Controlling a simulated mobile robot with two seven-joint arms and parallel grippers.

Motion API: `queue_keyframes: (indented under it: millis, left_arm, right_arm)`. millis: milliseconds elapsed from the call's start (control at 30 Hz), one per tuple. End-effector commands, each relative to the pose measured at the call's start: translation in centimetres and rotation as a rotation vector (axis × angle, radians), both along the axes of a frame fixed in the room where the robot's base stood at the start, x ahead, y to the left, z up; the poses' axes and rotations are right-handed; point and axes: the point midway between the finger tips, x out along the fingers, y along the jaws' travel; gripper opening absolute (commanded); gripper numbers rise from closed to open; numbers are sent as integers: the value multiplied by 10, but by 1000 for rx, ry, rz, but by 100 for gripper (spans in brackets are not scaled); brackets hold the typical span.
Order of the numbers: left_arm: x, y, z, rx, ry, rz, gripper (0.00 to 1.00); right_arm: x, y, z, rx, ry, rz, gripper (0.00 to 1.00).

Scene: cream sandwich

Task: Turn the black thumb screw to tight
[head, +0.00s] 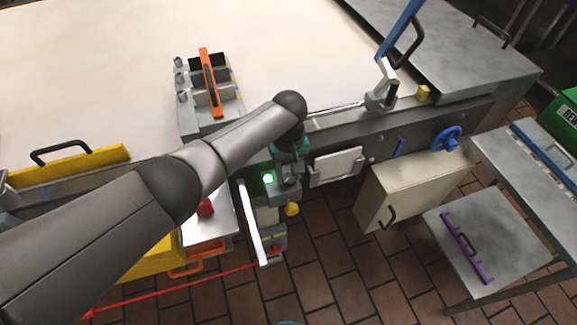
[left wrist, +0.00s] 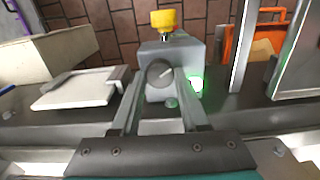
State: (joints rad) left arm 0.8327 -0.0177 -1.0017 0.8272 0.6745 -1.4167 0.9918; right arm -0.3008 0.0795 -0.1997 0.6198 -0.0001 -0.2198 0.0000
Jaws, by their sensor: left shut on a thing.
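The black thumb screw (left wrist: 158,73) shows in the left wrist view as a round dark knob with a pale line across its face. It sits on a grey block (left wrist: 186,55) on the machine's edge. My left gripper (left wrist: 160,84) has one finger on each side of the knob and is shut on it. In the head view my left gripper (head: 289,176) points down at this block beside a lit green lamp (head: 268,178); my arm and hand hide the knob there. My right gripper is not in view.
A yellow knob (left wrist: 166,20) sticks out from the block's far side. A pale plate (head: 336,167) lies to the right in the head view, and an upright white bar (head: 250,222) to the left. A blue handwheel (head: 445,138) and grey side tables stand farther right.

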Motion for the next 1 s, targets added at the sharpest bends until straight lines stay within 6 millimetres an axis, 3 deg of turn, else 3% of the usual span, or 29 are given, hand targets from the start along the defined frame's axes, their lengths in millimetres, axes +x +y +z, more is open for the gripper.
queue_keyframes:
  millis: [1000]
  left_arm:
    - [0, -3, 0, -3, 0, -959, 0]
  right_arm:
    - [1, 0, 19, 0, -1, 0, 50]
